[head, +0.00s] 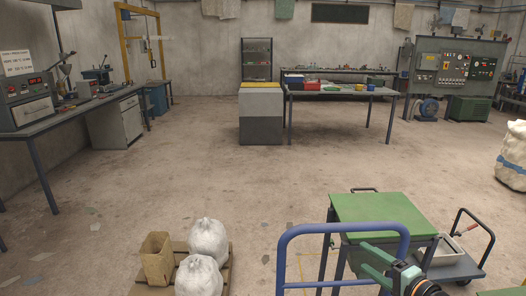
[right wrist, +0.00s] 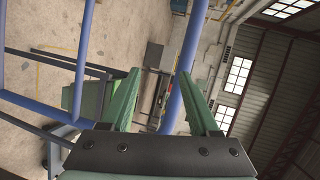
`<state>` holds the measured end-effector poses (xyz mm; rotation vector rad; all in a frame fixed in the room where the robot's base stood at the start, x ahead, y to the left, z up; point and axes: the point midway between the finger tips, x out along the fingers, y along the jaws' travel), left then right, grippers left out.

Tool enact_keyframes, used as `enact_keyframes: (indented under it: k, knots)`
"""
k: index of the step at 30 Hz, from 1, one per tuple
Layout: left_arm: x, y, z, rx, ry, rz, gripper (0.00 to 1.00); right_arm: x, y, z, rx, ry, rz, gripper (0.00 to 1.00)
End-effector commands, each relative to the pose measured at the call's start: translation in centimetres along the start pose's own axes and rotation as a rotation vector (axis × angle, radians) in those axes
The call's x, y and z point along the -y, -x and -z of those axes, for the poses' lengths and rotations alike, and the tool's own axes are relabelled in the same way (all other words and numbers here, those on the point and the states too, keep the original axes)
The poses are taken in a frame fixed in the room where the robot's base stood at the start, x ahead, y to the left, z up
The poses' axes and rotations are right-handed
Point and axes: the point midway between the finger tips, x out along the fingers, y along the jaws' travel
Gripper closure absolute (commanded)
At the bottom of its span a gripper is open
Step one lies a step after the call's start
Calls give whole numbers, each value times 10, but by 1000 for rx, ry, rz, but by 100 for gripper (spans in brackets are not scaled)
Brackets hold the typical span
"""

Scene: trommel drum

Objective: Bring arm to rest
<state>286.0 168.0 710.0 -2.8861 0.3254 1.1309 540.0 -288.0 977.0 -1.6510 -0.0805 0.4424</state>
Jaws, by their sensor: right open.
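My right gripper (head: 374,262) is at the lower right of the head view, next to a blue tubular rail (head: 345,228). Its two green fingers are spread apart, and I see nothing held between them. In the right wrist view the open fingers (right wrist: 160,82) point away from the camera. A blue tube (right wrist: 188,62) shows in the gap between them; I cannot tell whether it touches them. My left gripper is not in view.
A green-topped cart (head: 378,212) stands just beyond the rail, with a grey trolley (head: 450,268) at its right. White sacks (head: 208,240) and a cardboard-coloured bin (head: 156,260) stand on a pallet at lower left. The mid-floor is clear. Benches line the walls.

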Motion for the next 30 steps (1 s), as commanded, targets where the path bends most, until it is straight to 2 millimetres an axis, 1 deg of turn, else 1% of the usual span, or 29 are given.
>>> enact_keyframes:
  k: [1, 2, 3, 4, 5, 6, 8, 9, 11, 12, 15, 19, 21, 30]
  knots:
    - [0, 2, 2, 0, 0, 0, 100, -31, 2, -15, 0, 75, -51, 38]
    - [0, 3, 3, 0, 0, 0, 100, -49, 5, -23, -1, 137, -81, 38]
    - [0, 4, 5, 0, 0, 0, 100, -75, 10, -36, 2, 231, -123, 38]
    - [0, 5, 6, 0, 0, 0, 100, -95, 14, -48, 8, 306, -156, 38]
    - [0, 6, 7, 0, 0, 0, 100, -115, 20, -60, 18, 384, -189, 38]
    - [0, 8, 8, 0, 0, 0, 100, -140, 30, -75, 34, 491, -229, 38]
    - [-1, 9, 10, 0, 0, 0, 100, -173, 46, -100, 70, 653, -286, 38]
    - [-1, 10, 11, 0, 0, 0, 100, -194, 59, -118, 100, 758, -320, 38]
    - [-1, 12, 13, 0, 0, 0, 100, -218, 78, -142, 147, 907, -360, 38]
    - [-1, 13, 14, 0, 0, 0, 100, -232, 90, -157, 182, 999, -382, 38]
    - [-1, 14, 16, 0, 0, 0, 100, -256, 116, -187, 257, 1185, -415, 38]
    - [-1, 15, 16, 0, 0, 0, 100, -270, 134, -208, 317, 1326, -429, 38]
    - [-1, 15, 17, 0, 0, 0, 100, -273, 139, -213, 332, 1360, -432, 38]
    - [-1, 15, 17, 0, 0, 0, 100, -273, 139, -213, 332, 1360, -432, 38]
